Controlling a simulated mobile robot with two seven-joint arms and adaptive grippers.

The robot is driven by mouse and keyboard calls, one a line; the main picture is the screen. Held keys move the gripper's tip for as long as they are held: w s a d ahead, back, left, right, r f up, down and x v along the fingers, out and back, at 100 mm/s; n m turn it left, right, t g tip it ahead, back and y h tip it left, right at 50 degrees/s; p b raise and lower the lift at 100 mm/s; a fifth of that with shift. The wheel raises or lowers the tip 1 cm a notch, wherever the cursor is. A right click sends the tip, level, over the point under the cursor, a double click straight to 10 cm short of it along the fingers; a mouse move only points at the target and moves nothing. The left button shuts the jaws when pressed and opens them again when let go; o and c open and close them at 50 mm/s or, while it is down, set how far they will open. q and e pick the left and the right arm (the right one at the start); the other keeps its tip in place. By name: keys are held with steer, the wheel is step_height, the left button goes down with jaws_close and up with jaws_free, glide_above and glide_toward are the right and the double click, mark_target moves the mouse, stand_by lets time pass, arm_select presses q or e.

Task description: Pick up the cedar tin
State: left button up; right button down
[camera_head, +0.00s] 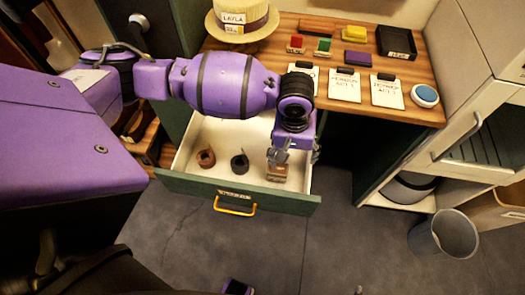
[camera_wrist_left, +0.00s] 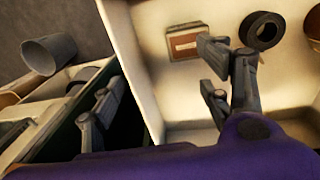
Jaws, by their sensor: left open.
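A small brown tin-like box (camera_head: 277,172) with a pale label lies in the open drawer (camera_head: 187,187), near its right front; I take it for the cedar tin, but its lettering is unreadable. It also shows in the left wrist view (camera_wrist_left: 184,43), flat on the drawer floor, with one finger close to its edge in the picture. My left gripper (camera_head: 296,158) is over the drawer's right side, fingers apart and empty. In the left wrist view the gripper (camera_wrist_left: 158,85) has its fingers spread. One finger partly covers the tin in the head view.
A black tape roll (camera_head: 240,163) and a brown roll (camera_head: 206,157) lie left of the tin in the drawer. The tabletop (camera_head: 275,52) above holds a straw hat (camera_head: 240,22), cards, coloured blocks and a black tray (camera_head: 396,42). A bin (camera_head: 443,235) stands on the floor at right.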

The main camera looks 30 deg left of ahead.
mark_target(278, 168)
arm_select(q)
steer(key=a, duration=0.1)
steer(key=s+a, duration=0.1)
steer(key=a+y, duration=0.1)
steer(key=shift+s+a+f+g, duration=0.15)
steer(key=shift+s+g, duration=0.2)
steer(key=shift+g, duration=0.05)
step_height(278, 168, down, 8)
steer(key=shift+r+b, duration=0.2)
steer(key=shift+b, duration=0.2)
steer(key=shift+c, duration=0.6)
steer(key=c, duration=1.2)
steer(key=shift+o, duration=0.2)
steer(key=shift+r, duration=0.1)
